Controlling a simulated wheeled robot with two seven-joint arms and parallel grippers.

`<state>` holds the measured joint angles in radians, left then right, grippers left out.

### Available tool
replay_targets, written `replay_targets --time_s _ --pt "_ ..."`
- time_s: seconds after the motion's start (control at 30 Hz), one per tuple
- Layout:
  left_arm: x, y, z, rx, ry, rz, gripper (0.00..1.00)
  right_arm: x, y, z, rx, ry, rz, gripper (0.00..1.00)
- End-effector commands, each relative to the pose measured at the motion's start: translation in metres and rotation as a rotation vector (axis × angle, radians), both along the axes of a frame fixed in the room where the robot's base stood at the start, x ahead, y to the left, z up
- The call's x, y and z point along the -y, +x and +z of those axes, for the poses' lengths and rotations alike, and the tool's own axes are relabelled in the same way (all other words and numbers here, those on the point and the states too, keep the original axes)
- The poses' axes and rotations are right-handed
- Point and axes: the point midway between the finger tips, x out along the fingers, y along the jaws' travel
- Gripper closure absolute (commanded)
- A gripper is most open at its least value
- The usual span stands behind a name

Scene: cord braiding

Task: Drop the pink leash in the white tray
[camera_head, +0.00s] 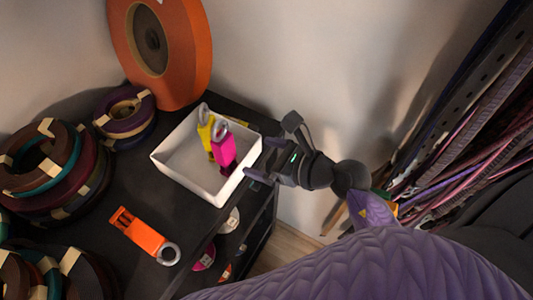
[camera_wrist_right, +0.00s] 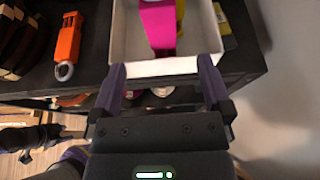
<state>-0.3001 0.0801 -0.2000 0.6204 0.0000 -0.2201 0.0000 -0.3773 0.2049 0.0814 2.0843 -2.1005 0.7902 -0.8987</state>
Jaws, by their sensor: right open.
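The white tray (camera_head: 172,172) sits on the dark shelf top, and its near wall shows in the right wrist view (camera_wrist_right: 150,68). The pink leash (camera_head: 224,150) is inside the tray, leaning near its right side beside a yellow leash (camera_head: 206,135). The pink leash also shows in the right wrist view (camera_wrist_right: 158,24). My right gripper (camera_head: 259,161) is open and empty at the tray's right edge; in the wrist view its two fingers (camera_wrist_right: 163,82) stand apart just short of the tray wall.
An orange leash (camera_head: 143,234) with a metal ring lies on the dark shelf top (camera_head: 110,262) in front of the tray. Several coiled rolls (camera_head: 50,170) are stacked at the left. A large orange spool (camera_head: 185,55) stands behind. Hanging cords (camera_head: 470,130) fill the right side.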

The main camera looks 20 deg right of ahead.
Motion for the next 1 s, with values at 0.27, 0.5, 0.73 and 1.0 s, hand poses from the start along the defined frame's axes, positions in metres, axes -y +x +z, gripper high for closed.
replay_targets --time_s 0.27,0.5,0.73,1.0 --pt "0.0 0.0 -0.001 0.0 0.0 0.0 0.41 0.001 -0.005 -0.008 -0.063 0.139 -0.044 0.01" --pt "0.0 0.0 -0.001 0.0 0.0 0.0 0.41 0.034 -0.049 -0.196 -0.835 1.495 -1.136 0.01" --pt "0.0 0.0 -0.001 0.0 0.0 0.0 0.41 0.05 -0.23 -0.326 0.858 -1.764 2.3 0.01" --pt "0.0 0.0 -0.001 0.0 0.0 0.0 0.41 0.048 -0.275 -0.335 0.669 -1.544 2.254 0.01"
